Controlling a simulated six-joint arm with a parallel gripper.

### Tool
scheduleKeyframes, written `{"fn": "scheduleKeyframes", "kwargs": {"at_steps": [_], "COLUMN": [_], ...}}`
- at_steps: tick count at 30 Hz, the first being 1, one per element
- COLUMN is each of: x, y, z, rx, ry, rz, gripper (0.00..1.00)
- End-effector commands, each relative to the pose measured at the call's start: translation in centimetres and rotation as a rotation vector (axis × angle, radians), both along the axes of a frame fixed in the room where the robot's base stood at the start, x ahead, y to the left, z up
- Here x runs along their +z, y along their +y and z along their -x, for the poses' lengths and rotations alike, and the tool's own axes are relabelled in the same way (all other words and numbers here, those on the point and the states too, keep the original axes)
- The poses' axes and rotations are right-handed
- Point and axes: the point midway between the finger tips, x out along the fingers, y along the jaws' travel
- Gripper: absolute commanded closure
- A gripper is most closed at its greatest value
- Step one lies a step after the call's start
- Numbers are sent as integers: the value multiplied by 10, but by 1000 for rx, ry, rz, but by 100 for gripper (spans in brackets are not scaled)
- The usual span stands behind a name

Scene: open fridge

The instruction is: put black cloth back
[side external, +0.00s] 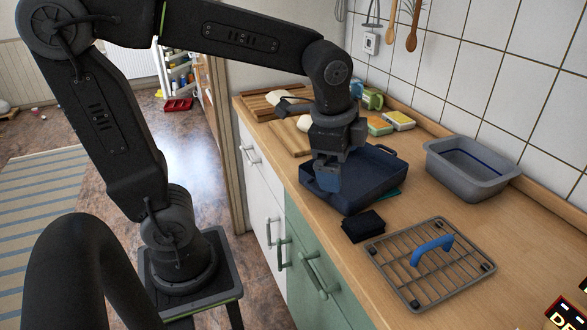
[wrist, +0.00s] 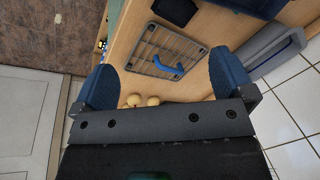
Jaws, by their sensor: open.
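A black cloth (side external: 363,226), folded into a small dark block, lies on the wooden counter between the dark blue tray (side external: 385,168) and a wire rack. It also shows at the top edge of the wrist view (wrist: 176,10). My gripper (side external: 328,188) points down over the near left part of the tray, left of and behind the cloth. In the wrist view its two blue fingers (wrist: 164,80) stand wide apart with nothing held between them. In the side view the fingers overlap the tray, so their height above it is hard to tell.
The wire rack (side external: 405,271) with a blue handle lies at the counter's front right. A grey basin (side external: 470,185) stands against the tiled wall. Sponges (side external: 398,120) and cutting boards (side external: 290,138) are behind the tray. Counter between basin and rack is clear.

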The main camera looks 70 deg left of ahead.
Motion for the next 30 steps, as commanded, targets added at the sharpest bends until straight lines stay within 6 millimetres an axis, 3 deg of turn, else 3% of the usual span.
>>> {"fn": "scheduleKeyframes", "kwargs": {"at_steps": [3, 10, 15, 30], "x": [8, 3, 0, 0], "y": [3, 4, 3, 3], "z": [40, 84, 93, 93], "rx": [287, 664, 755, 757], "ry": [-116, -244, -268, -268], "rz": [112, 296, 347, 348], "gripper": [0, 0, 0, 0]}}
